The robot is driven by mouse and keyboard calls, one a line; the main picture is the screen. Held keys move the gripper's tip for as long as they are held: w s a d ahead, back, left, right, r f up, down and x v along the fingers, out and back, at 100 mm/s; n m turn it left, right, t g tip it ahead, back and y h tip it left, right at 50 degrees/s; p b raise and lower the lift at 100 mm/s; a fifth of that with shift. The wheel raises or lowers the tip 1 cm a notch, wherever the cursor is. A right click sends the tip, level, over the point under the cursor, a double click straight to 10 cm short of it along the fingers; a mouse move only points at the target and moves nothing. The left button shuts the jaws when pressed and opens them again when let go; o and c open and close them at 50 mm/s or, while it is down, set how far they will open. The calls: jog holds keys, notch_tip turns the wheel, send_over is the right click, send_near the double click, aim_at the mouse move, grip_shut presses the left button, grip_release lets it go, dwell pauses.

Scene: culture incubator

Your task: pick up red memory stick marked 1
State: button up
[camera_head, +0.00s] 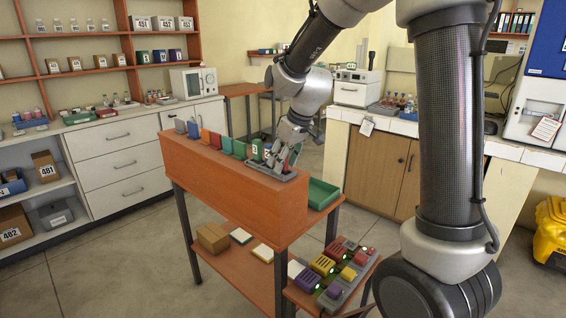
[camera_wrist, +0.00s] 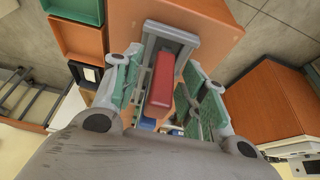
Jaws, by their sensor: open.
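In the wrist view a red block-shaped stick (camera_wrist: 160,82) stands in a grey holder (camera_wrist: 186,38), between the two fingers of my gripper (camera_wrist: 170,85). The fingers are open, one on each side, with gaps to the stick. No mark on the stick can be read from here. In the head view my gripper (camera_head: 284,160) is low over the right end of the orange-brown raised shelf of a stand, above the grey holder (camera_head: 268,172). The red stick there is hidden by my gripper.
A green tray (camera_head: 322,194) lies to the right. A control panel with coloured blocks (camera_head: 335,290) sits lower at front.

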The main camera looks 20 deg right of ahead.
jog(key=c, duration=0.9)
